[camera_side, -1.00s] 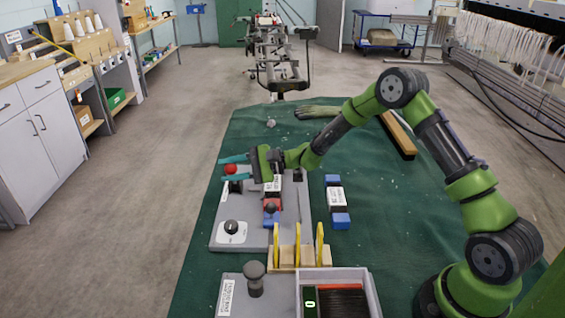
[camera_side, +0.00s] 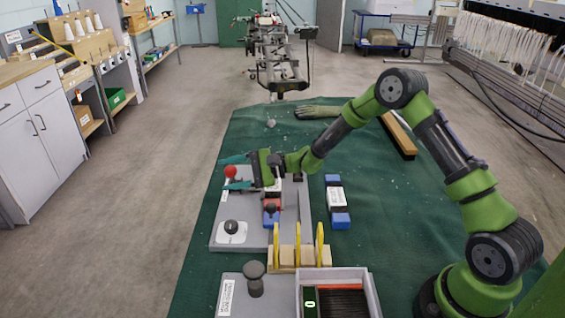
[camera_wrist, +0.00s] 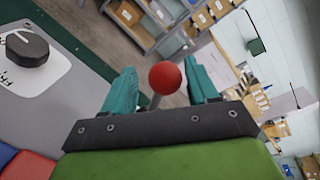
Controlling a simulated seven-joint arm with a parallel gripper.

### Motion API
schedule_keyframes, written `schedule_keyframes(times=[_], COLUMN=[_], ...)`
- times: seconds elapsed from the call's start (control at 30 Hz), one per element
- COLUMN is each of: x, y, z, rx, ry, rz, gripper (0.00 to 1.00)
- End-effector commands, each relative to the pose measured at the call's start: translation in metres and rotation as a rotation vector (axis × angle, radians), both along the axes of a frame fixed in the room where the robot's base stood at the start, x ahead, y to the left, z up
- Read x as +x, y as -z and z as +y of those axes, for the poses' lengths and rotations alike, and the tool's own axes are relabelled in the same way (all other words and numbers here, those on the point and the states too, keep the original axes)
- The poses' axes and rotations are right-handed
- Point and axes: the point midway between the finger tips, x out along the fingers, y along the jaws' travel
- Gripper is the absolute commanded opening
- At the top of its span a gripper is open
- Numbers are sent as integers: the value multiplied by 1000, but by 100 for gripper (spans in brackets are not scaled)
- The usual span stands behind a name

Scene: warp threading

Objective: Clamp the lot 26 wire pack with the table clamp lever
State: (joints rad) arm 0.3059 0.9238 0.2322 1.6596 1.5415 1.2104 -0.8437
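The clamp lever shows as a red ball knob (camera_side: 231,171) on a stem at the left of the grey clamp plate (camera_side: 222,210). It also shows in the wrist view (camera_wrist: 165,78). My gripper (camera_side: 236,172) is open, with one teal finger on each side of the knob; in the wrist view a gap shows beside it. A wire pack with a blue end (camera_side: 271,219) lies on the plate at a red clamp part (camera_side: 273,205), partly hidden by my gripper. A second pack (camera_side: 337,198), white-labelled with blue ends, lies right of the plate. I cannot read the lot numbers.
A black knob (camera_side: 232,227) on a white dial plate sits at the plate's front left. Yellow upright pieces on a wooden block (camera_side: 298,256) and an open grey box (camera_side: 370,285) stand in front. A glove (camera_side: 318,111) and a wooden bar (camera_side: 398,134) lie behind.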

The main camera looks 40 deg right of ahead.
Motion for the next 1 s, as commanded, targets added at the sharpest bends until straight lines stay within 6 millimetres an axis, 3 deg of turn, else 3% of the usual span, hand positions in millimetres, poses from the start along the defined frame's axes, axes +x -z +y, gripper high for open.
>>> schedule_keyframes(times=[0.17, 0.33, 0.8, 1.0], x=[0, -11, -81, -99], y=[-2, -6, -19, -23], z=[-1, -16, -100, -122], rx=[2, 2, 1, 1], ry=[0, 3, 4, 2], rz=[-4, -6, -3, -2], gripper=[58, 58, 58, 58])
